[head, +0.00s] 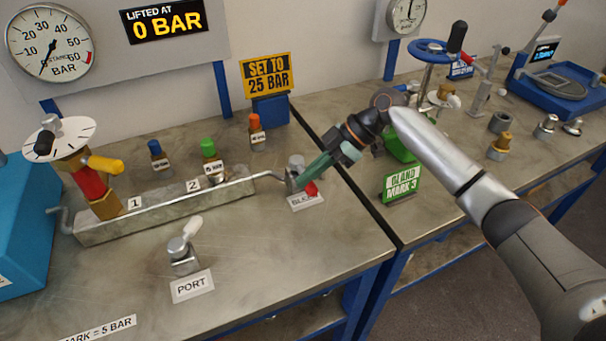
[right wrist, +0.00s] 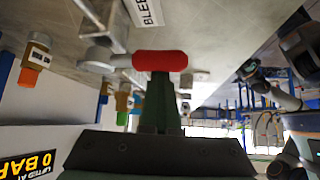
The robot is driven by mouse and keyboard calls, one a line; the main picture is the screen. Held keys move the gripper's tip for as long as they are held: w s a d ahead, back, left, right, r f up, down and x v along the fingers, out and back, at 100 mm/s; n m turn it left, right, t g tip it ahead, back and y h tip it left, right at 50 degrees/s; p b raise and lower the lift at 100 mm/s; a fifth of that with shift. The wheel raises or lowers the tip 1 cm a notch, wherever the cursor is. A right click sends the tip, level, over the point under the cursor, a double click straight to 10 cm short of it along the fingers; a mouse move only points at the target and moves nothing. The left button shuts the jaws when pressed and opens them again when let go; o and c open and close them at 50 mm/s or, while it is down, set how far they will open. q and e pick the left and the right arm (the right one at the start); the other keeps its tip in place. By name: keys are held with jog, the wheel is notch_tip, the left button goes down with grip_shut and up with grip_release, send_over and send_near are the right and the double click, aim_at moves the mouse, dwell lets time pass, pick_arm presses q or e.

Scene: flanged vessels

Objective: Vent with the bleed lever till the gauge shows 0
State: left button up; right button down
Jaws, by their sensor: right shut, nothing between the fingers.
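The bleed lever's red handle (head: 311,188) is at the right end of the channel, by the BLEED label (head: 306,202). In the right wrist view the red handle (right wrist: 160,61) lies crosswise on a grey stem. My right gripper (head: 308,177) is shut and empty, its green fingertips (right wrist: 160,80) right at the handle; I cannot tell if they touch it. The gauge (head: 48,43) at the upper left has its needle pointing down-left, near the 0 end of the scale. My left gripper is not in view.
The channel block (head: 165,208) carries a relief valve with a yellow part (head: 103,164). The PORT lever (head: 183,248) stands in front. Several coloured-top fittings stand behind. A display (head: 163,22) reads LIFTED AT 0 BAR. A green GLAND MARK 3 sign (head: 403,182) stands to the right.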

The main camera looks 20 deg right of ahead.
jog(key=shift+d+f, duration=0.15)
jog(key=shift+f, duration=0.05)
dwell(0.3)
